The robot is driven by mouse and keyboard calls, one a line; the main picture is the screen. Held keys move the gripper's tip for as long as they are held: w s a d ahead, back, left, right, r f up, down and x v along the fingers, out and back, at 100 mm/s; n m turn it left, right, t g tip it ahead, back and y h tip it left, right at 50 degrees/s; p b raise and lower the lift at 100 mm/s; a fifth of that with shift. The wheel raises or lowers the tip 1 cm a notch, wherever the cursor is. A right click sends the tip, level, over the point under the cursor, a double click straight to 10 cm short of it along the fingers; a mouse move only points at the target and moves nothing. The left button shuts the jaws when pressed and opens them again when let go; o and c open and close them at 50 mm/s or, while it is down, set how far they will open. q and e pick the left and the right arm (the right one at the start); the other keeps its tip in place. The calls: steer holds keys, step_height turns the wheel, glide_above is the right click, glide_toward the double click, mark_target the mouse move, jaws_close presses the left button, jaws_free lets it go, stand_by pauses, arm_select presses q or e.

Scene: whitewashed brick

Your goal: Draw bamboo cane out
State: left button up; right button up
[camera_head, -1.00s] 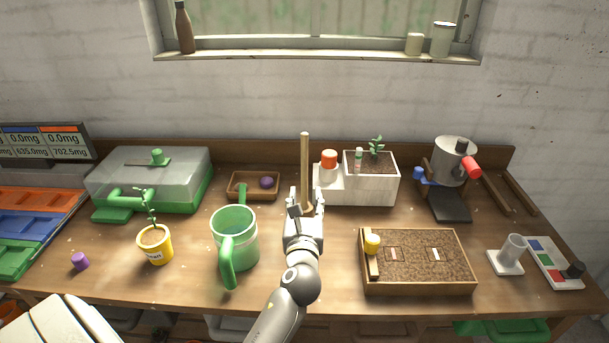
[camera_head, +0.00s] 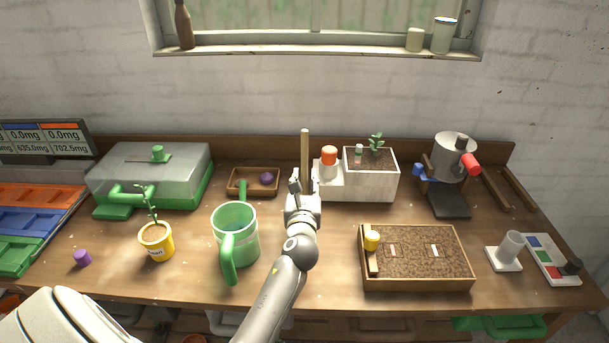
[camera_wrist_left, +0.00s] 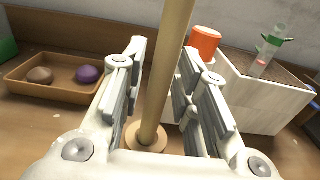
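The bamboo cane (camera_head: 305,150) is a tan upright stick near the back middle of the bench. In the left wrist view the cane (camera_wrist_left: 163,75) stands in a round wooden base (camera_wrist_left: 147,136) on the bench. My left gripper (camera_head: 303,187) is at the cane's lower part and hides that part in the head view. In the left wrist view my left gripper (camera_wrist_left: 163,60) has its fingers apart, one on each side of the cane. A gap shows at the left finger; contact at the right finger is unclear. My right gripper is not in view.
A white planter (camera_head: 375,187) with an orange-capped part stands close right of the cane. A wooden tray (camera_head: 240,194) with a purple ball lies to its left. A green mug (camera_head: 234,246) stands front left, and a soil box (camera_head: 417,286) front right.

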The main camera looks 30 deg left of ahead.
arm_select(q)
steer(key=c, duration=0.5)
jaws_close()
step_height(320, 180, up, 6)
steer(key=shift+w+a+r+p, duration=0.15)
steer(key=shift+r+p, duration=0.1)
steer(key=shift+p, duration=0.45)
steer(key=shift+s+d+r, duration=0.2)
steer(key=shift+r, duration=0.05)
steer(key=b, duration=0.2)
glide_toward(305, 161)
steer(key=v, duration=0.3)
